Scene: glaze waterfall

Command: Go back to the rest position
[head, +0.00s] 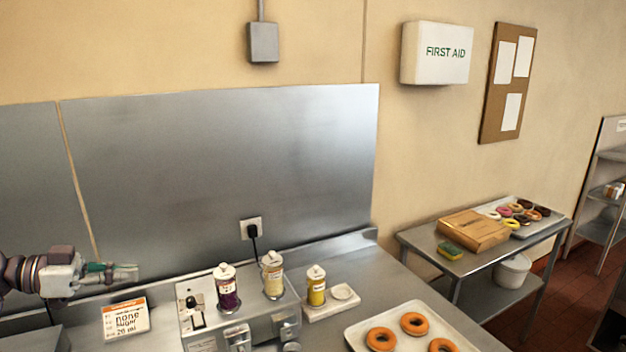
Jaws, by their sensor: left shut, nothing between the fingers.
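My left gripper (124,272) shows at the lower left of the head view, its arm coming in from the left edge. It is shut and empty, level above the steel counter (383,277) and near the steel wall panel. A small printed card (125,319) with an orange top stands below it. My right gripper does not show.
A steel machine (257,322) bears a purple bottle (227,288) and a cream bottle (272,275). A yellow bottle (316,286) stands to their right. A tray (355,335) holds plain doughnuts. A side table (420,243) bears a wooden box (473,231) and glazed doughnuts.

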